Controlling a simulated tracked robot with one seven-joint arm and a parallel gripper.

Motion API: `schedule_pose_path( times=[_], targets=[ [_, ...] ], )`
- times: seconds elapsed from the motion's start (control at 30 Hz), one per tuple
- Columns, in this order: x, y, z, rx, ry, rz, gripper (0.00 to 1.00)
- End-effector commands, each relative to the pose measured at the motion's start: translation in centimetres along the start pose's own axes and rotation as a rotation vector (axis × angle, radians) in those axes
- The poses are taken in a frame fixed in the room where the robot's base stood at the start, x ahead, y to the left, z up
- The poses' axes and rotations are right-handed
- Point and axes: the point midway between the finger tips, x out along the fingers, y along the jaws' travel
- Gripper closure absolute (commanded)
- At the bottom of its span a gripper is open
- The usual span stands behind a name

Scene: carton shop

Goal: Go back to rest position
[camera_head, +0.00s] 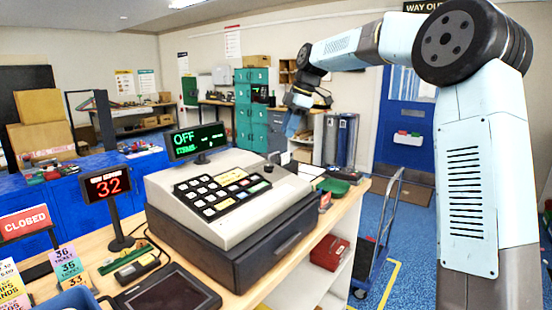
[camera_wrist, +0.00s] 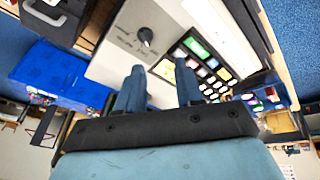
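My gripper (camera_head: 292,128) is raised in the air at the upper middle of the head view, pointing down, above and beyond the cash register (camera_head: 222,222). In the wrist view my gripper (camera_wrist: 160,82) shows two blue fingers standing apart with nothing between them. The register also shows there (camera_wrist: 122,52), with its dark knob and coloured keys below the fingers. My arm reaches from the right side of the head view across the top. The register's green display (camera_head: 198,141) reads OFF.
The register stands on a wooden counter (camera_head: 262,283). A number display (camera_head: 107,186) reading 32, a CLOSED sign (camera_head: 25,222) and ticket cards (camera_head: 68,262) stand on its left. A hand truck (camera_head: 378,240) is beside the counter on the right. Blue floor lies beyond it.

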Motion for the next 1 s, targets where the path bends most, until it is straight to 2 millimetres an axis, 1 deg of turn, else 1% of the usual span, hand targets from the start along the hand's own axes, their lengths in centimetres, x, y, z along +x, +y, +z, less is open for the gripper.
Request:
schedule_pose_path(
  times=[0.03,0.2,0.27,0.43,0.77,1.0],
  targets=[
    [-0.4,-1.3,-0.4,0.039,-0.031,0.007,0.64],
    [-1.2,-5.4,-0.7,0.206,-0.119,0.043,0.64],
    [-1.6,-6.9,-0.6,0.267,-0.145,0.061,0.64],
    [-2.6,-11.3,-0.2,0.441,-0.208,0.121,0.64],
    [-4.2,-20.6,1.6,0.79,-0.265,0.269,0.64],
    [-4.8,-27.8,3.5,1.048,-0.251,0.386,0.64]
  ],
)
